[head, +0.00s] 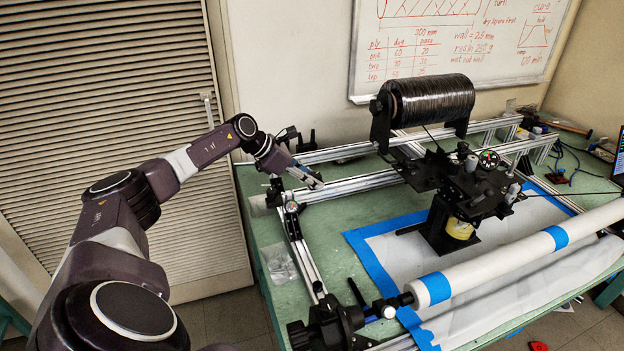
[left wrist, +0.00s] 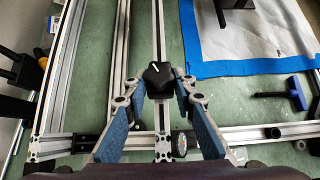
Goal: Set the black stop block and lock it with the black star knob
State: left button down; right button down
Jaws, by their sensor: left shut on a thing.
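My left gripper (head: 310,180) is low over the aluminium frame at the table's left side. In the left wrist view its blue-padded fingers (left wrist: 159,88) are shut on a dark, faceted knob-like piece with a white mark, which I take to be the black star knob (left wrist: 158,74). The knob is over a long aluminium rail (left wrist: 157,30). I cannot tell whether it touches the rail or whether a stop block is under it. In the head view the fingers hide it. A black fitting (left wrist: 88,140) is on the cross rail. My right gripper is not in view.
A small round dial (head: 292,207) is close to the gripper and also shows in the left wrist view (left wrist: 181,146). A black-wound spool (head: 432,98) and dark carriage (head: 450,175) stand right. A white roller (head: 520,255) crosses the front. Blue tape (head: 375,250) edges a sheet.

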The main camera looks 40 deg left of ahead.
pick_arm(q)
jog(key=shift+w+d+b, duration=0.15)
jog(key=shift+w+d, duration=0.25)
jog(key=shift+w, duration=0.4)
jog(key=shift+w+d+b, duration=0.15)
jog(key=shift+w+d, duration=0.3)
jog(key=shift+w, duration=0.4)
jog(key=shift+w+d+b, duration=0.15)
jog(key=shift+w+d, duration=0.25)
jog(key=shift+w, duration=0.4)
jog(key=c, duration=1.6)
grip_release()
jog(key=shift+s+a+r, duration=0.1)
jog(key=v, duration=1.1)
jog(key=shift+s+r, duration=0.25)
jog(key=shift+s, duration=0.05)
jog(key=shift+a, duration=0.1)
